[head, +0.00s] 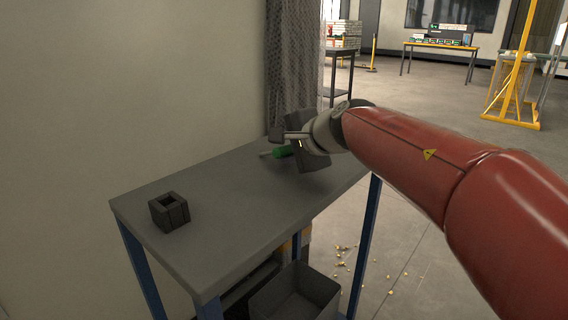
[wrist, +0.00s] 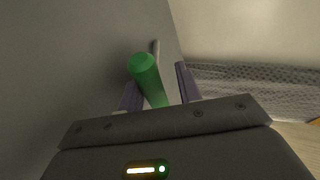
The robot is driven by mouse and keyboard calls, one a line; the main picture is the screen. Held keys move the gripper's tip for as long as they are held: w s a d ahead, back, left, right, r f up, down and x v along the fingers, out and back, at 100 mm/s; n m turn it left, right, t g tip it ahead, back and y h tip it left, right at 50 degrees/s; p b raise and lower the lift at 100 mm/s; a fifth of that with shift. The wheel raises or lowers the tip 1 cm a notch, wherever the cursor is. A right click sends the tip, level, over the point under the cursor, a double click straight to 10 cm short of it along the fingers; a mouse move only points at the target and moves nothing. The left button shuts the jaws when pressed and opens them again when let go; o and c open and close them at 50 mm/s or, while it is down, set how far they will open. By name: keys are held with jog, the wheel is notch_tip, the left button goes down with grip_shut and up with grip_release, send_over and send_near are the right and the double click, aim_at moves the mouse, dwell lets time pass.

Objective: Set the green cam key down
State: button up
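The green cam key (head: 283,152) is at the back right of the grey table (head: 225,205), with its thin metal shaft pointing left. It looks to be lying on or just above the tabletop; the contact is hard to see. In the wrist view the green handle (wrist: 146,76) is between the two fingers of my gripper (wrist: 157,78). The handle is close to the left finger, and a gap shows between it and the right finger. My gripper is open around the handle. The head view shows my gripper (head: 280,142) low over the table, partly hiding the key.
A dark square block with a hole (head: 169,212) stands at the table's left end. The middle of the tabletop is clear. A wall runs behind the table, and a mesh curtain (head: 292,60) hangs at its back right. A dark bin (head: 297,297) is below.

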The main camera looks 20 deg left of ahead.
jog(key=p+v, duration=0.1)
jog(key=v, duration=0.7)
